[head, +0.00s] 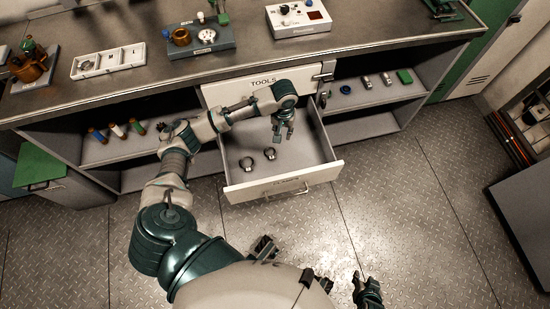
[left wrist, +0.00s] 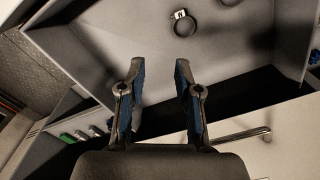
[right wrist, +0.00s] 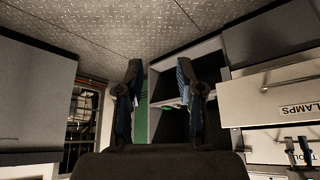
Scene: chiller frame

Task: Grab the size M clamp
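Two dark ring-shaped clamps lie in the open drawer (head: 310,163), a left clamp (head: 246,163) and a right clamp (head: 270,154). No size mark is readable on either. My left gripper (head: 284,136) is over the drawer, right of and behind the clamps, fingers down and empty. In the left wrist view, the left gripper (left wrist: 160,70) is open, with one clamp (left wrist: 183,26) beyond its fingertips and another ring (left wrist: 231,2) cut off at the top edge. My right gripper (head: 368,290) is low at the front, away from the drawer; it is open and empty in the right wrist view (right wrist: 160,70).
A drawer front labelled TOOLS (head: 262,88) is above the open drawer. The workbench top (head: 370,40) carries several devices. Shelves on both sides hold small items, including a green block (head: 405,76). The floor (head: 420,210) in front is clear.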

